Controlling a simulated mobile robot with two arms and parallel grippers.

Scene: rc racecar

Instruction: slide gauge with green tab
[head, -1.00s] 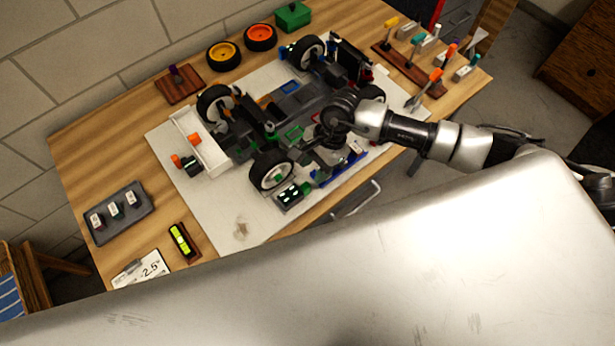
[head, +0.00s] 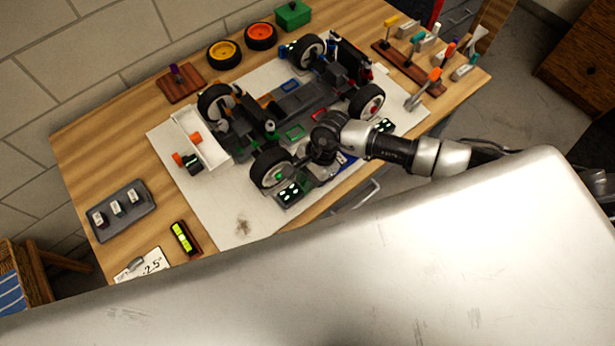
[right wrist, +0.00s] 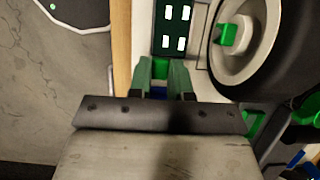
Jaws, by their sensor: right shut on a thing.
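My right gripper (head: 318,158) is low beside the near side of the car, close to the near wheel (head: 270,169). In the right wrist view its two fingers (right wrist: 163,66) are close together with a narrow gap, green showing on them and a bit of blue between them. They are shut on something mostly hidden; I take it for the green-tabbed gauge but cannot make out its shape. Just beyond the fingertips is a dark plate with bright squares (right wrist: 174,28), which also shows in the head view (head: 291,193). My left gripper is not in view.
The car chassis (head: 300,98) stands on a pale mat (head: 215,215). The wheel (right wrist: 243,40) is close to the right of the fingers. A tool rack (head: 408,68) stands at the back right, and a grey tray (head: 120,211) lies at the left.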

